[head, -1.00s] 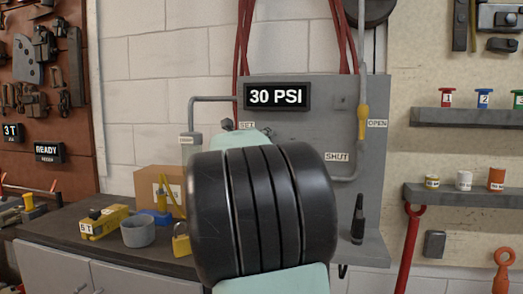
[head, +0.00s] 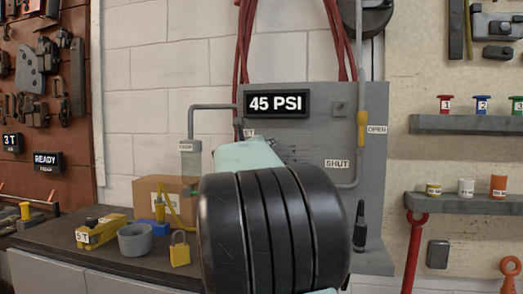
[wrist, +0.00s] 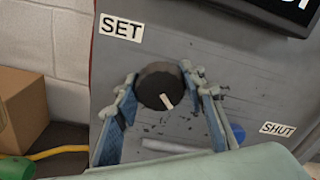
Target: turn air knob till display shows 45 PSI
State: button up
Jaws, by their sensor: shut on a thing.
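The display (head: 277,103) on the grey panel reads 45 PSI. In the wrist view the air knob (wrist: 159,86) is a dark round knob with a pale pointer mark, below and right of the SET label (wrist: 121,28). The mark points down and slightly right. My gripper (wrist: 160,92) has its two fingers on either side of the knob, shut on it. In the head view my own arm hides the knob and the fingers.
A yellow valve handle (head: 362,130) sits on the panel's right between the OPEN and SHUT labels. A cardboard box (head: 150,191), a yellow padlock (head: 180,253) and a grey cup (head: 136,240) stand on the bench left of my arm. Red hoses (head: 243,50) hang above the panel.

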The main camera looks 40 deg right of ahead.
jog(key=o, duration=1.2)
jog(key=shift+c, duration=0.2)
jog(key=v, duration=0.7)
jog(key=shift+s+a, duration=0.2)
